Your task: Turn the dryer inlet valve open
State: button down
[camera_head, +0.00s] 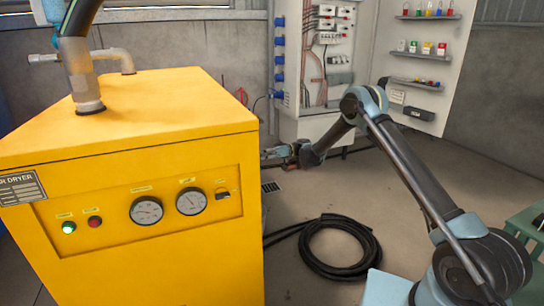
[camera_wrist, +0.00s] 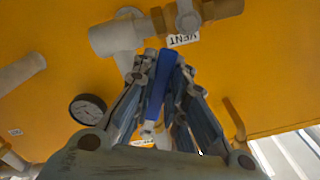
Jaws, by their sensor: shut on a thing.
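In the wrist view, my gripper (camera_wrist: 164,64) is shut on a blue lever handle (camera_wrist: 168,82) beside the yellow dryer wall. The handle runs lengthwise between the fingers, and its lower end shows pale. The fingers hide much of the valve it belongs to, and a white label low between them is mostly covered, so I cannot read which valve this is. In the head view, the yellow air dryer (camera_head: 140,240) stands at the left. My gripper (camera_head: 277,152) reaches its right side there, and the held handle is hidden by the dryer.
A brass valve (camera_wrist: 222,8) on a grey pipe has an upside-down VENT label (camera_wrist: 183,40) close above the fingertips. A pressure gauge (camera_wrist: 87,109) sits left of my gripper. A coiled black hose (camera_head: 340,247) lies on the floor. An electrical cabinet (camera_head: 322,60) stands behind.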

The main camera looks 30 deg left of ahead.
jog(key=shift+w+a, duration=0.1)
jog(key=shift+w, duration=0.25)
jog(key=c, duration=1.6)
grip_release()
jog(key=shift+s, duration=0.1)
jog(key=shift+v, duration=4.1)
jog(key=shift+f, duration=0.1)
